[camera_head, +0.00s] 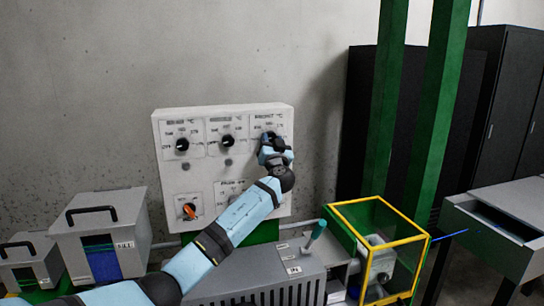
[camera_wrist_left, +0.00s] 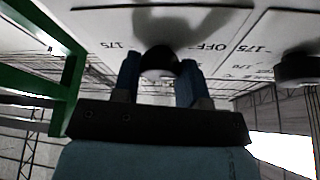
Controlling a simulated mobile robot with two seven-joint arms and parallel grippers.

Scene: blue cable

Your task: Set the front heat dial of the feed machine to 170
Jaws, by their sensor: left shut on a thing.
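A white control panel (camera_head: 223,165) stands against the wall with a row of three dark dials on top. The heading labels are too small to read surely. My left gripper (camera_head: 275,150) is at the top right dial (camera_head: 271,136) and hides most of it. In the left wrist view the two blue fingers (camera_wrist_left: 160,80) are shut on the black dial knob (camera_wrist_left: 160,62). The plate behind shows "OFF", "175" and "-175" upside down. The knob's pointer is hidden, so its setting cannot be read. My right gripper is in neither view.
The middle dial (camera_head: 228,141) and left dial (camera_head: 182,145) sit beside it. An orange switch (camera_head: 189,211) is below. Grey lidded bins (camera_head: 100,235) stand at left.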

